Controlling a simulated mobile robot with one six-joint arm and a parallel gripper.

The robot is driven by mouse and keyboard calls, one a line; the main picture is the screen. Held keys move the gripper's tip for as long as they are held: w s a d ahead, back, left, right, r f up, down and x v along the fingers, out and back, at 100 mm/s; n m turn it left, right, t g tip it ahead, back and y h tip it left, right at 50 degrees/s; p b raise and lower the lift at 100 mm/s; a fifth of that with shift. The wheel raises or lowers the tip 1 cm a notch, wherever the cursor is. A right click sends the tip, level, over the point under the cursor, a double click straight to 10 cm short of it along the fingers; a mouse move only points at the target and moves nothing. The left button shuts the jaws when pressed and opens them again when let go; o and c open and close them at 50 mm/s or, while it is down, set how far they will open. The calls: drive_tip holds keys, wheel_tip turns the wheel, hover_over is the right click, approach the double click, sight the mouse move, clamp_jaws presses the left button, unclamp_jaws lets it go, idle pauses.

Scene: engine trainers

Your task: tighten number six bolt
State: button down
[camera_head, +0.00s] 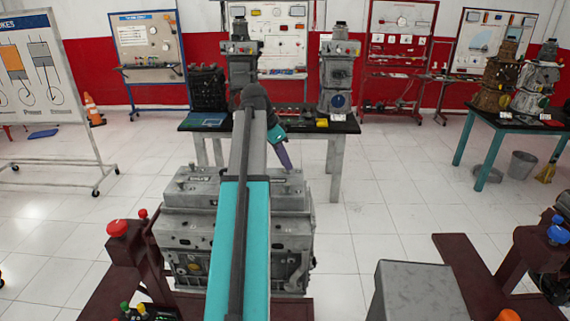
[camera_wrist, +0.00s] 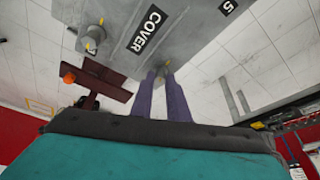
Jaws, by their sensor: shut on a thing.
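The grey engine block (camera_head: 180,225) stands on a dark red stand in the head view. Its top cover (camera_wrist: 190,30) fills the top of the wrist view, with a "COVER" label and a "5" label. My gripper (camera_head: 287,165) reaches down to the block's top right part, partly behind my teal arm. Another bolt (camera_wrist: 95,36) stands on the cover at the left. I cannot read a number six.
A workbench (camera_head: 345,125) with engine parts stands behind the block. A red button post (camera_head: 117,228) is at the front left. A grey box (camera_head: 420,290) and another dark red stand (camera_head: 465,265) are at the right.

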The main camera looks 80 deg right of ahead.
drive_tip(key=m, duration=0.1)
drive_tip(key=m+y+b, duration=0.1)
drive_tip(key=m+b, duration=0.1)
drive_tip(key=m, duration=0.1)
drive_tip(key=shift+w+d+g, duration=0.1)
drive_tip(key=shift+d+g, duration=0.2)
drive_tip(key=shift+m+y+b, duration=0.4)
drive_tip(key=shift+m+y, duration=0.1)
drive_tip(key=shift+m, duration=0.3)
drive_tip(key=c, duration=1.7)
unclamp_jaws()
